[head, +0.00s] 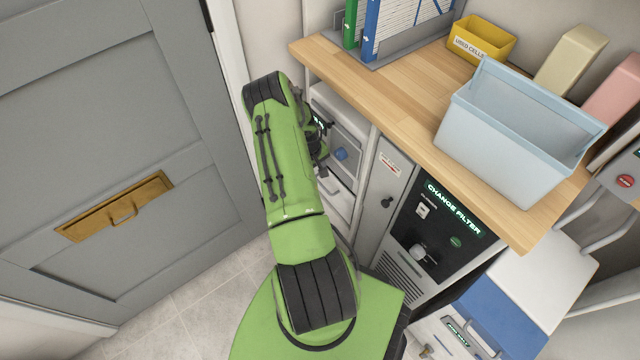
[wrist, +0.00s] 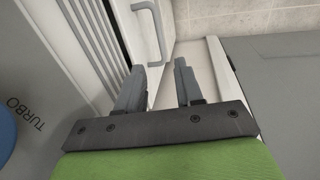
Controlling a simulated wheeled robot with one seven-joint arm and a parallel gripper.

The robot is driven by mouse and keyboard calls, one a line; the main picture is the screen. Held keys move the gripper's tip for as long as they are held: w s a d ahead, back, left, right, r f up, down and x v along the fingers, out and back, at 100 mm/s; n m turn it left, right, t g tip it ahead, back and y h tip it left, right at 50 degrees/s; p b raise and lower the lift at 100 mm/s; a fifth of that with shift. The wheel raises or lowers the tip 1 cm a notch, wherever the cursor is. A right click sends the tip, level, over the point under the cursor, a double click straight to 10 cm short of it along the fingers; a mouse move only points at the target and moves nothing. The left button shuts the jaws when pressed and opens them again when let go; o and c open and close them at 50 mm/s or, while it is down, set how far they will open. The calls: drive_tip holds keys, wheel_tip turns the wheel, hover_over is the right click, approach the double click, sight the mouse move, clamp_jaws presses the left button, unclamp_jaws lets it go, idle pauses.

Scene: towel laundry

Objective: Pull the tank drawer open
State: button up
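In the wrist view a grey U-shaped handle (wrist: 163,35) stands on a white front panel (wrist: 140,45), which appears to be the tank drawer. My gripper (wrist: 158,88) is open, with an empty gap between its two grey fingers. The handle is just beyond the fingertips and none of it lies between them. In the head view my green arm reaches down to the machine under the counter and hides the fingers and part of the drawer front. I cannot tell whether the drawer is fully shut.
A grey panel marked TURBO with a blue knob (wrist: 5,130) is close on the left. A grey door with a brass slot (head: 115,207) stands left. The wooden counter (head: 400,110) holds a pale blue bin (head: 505,140). A control panel (head: 437,225) reads CHANGE FILTER. Tiled floor (head: 195,295) is clear.

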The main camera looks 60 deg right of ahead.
sight(321, 184)
drive_tip(key=f+b, duration=0.1)
drive_tip(key=f, duration=0.2)
drive_tip(key=d+f, duration=0.1)
drive_tip(key=f, duration=0.1)
drive_tip(key=f+b, duration=0.1)
drive_tip(key=f, duration=0.2)
drive_tip(key=shift+s+d+f+b, duration=0.15)
drive_tip(key=shift+s+f+b, duration=0.2)
clamp_jaws()
drive_tip(key=shift+r, duration=0.1)
idle(0.7)
